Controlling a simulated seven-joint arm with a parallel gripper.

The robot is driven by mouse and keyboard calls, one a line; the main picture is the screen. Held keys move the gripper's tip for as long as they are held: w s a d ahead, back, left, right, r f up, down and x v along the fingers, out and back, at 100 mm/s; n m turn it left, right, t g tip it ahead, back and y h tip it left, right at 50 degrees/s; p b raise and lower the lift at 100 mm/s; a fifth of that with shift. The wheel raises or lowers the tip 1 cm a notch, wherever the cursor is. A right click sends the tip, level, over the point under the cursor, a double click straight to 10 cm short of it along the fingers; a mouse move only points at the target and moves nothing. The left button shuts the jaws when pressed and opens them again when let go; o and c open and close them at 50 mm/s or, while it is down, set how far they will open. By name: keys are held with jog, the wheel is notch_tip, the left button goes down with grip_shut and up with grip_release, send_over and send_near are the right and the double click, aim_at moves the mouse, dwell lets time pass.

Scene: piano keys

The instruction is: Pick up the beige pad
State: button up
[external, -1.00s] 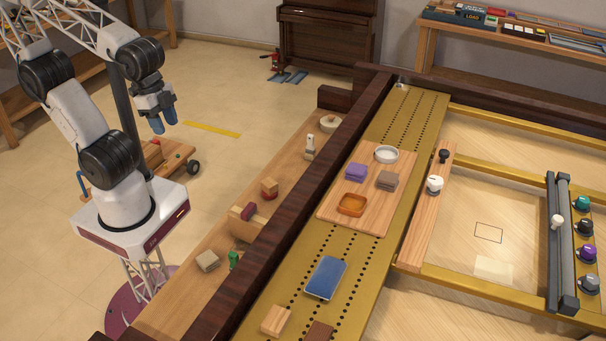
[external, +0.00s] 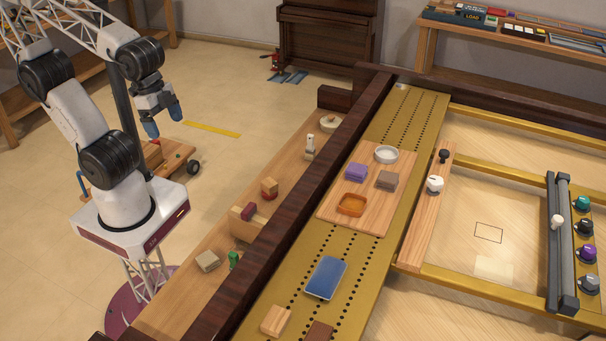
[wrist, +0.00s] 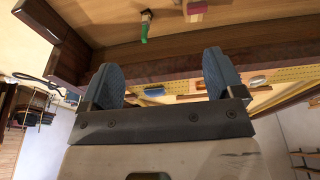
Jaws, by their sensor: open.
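The beige pad (external: 208,261) is a small, squarish block lying on the light wooden ledge, near its front end. A green piece (external: 234,259) stands close on its right. My gripper (external: 164,121) is open and empty, raised in the air beyond the ledge to the upper left, well away from the pad. In the wrist view my gripper (wrist: 161,76) shows its two blue fingers spread apart with nothing between them.
A dark wooden rail (external: 297,206) runs beside the ledge. Beyond the rail, a wooden board (external: 331,213) holds a purple pad (external: 356,170), a grey-brown pad (external: 387,180), an orange dish and a white ring. A blue pad (external: 326,277) lies nearer.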

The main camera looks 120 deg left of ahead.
jog(key=shift+f, duration=0.1)
jog(key=m+g+y, duration=0.2)
jog(key=m+y, duration=0.9)
jog(key=m, duration=0.4)
send_over(205, 259)
jog(key=s+d, duration=0.1)
jog(key=s, duration=0.1)
notch_tip(205, 259, down, 27)
jog(key=d+f+m+t, duration=0.1)
jog(key=f+m, duration=0.1)
jog(key=f, duration=0.1)
jog(key=d+f+m+t+y, duration=0.1)
jog(key=d+f+m+t, duration=0.1)
jog(key=f+m, duration=0.1)
jog(key=d+f+m+t, duration=0.1)
jog(key=d+f+m, duration=0.1)
jog(key=f, duration=0.2)
jog(key=shift+s+f+t+y, duration=0.2)
jog(key=shift+f+t+y, duration=0.2)
jog(key=shift+a, duration=0.15)
jog(key=shift+x, duration=1.2)
jog(key=shift+a+f, duration=0.1)
